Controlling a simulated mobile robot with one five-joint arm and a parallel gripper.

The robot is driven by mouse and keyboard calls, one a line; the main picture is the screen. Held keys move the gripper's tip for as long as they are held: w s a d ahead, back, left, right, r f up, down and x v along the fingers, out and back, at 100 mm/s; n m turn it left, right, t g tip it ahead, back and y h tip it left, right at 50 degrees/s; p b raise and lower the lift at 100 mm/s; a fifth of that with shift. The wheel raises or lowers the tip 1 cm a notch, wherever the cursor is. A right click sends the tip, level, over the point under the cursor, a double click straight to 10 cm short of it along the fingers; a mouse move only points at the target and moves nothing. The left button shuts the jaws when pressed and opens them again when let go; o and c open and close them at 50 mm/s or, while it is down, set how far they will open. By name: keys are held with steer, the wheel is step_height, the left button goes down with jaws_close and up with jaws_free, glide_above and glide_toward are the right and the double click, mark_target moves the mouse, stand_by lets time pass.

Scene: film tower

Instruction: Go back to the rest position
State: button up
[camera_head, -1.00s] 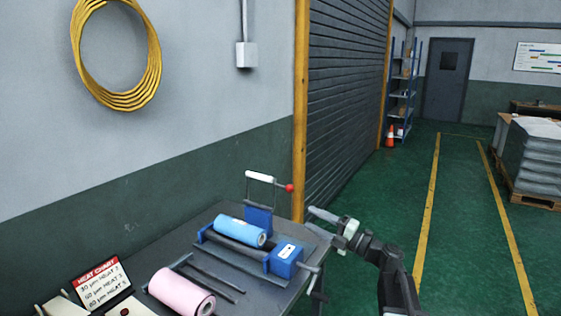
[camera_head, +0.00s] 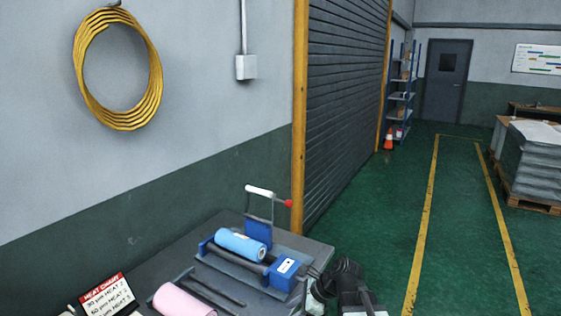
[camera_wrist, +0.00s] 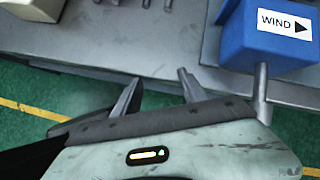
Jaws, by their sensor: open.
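My gripper (camera_wrist: 160,90) is open and empty in the wrist view, its two fingers apart and pointing at the front edge of the grey workbench (camera_wrist: 90,47). Nothing lies between the fingertips. In the head view my arm is folded low at the bottom, right of the bench corner, and my gripper (camera_head: 312,296) is partly hidden there. The blue box labelled WIND (camera_wrist: 270,35) is just right of my gripper in the wrist view. It also shows in the head view (camera_head: 283,275), at the end of the winder.
A blue roll (camera_head: 241,244) lies on the winder and a pink roll (camera_head: 183,301) on the bench (camera_head: 170,255). A heat chart (camera_head: 107,295) stands at left. The green floor (camera_head: 390,215) right of the bench is clear. A sheet stack on a pallet (camera_head: 535,165) stands far right.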

steer(key=s+d+f+n+g+h, duration=0.1)
steer(key=s+d+f+n+h, duration=0.1)
steer(key=d+n, duration=0.4)
steer(key=s+d+f+n+g+h, duration=0.1)
steer(key=s+d+n+h, duration=0.3)
steer(key=n, duration=0.9)
steer(key=d+f+h, duration=0.1)
steer(key=d, duration=0.2)
steer(key=shift+d+f, duration=0.15)
steer(key=shift+d, duration=0.1)
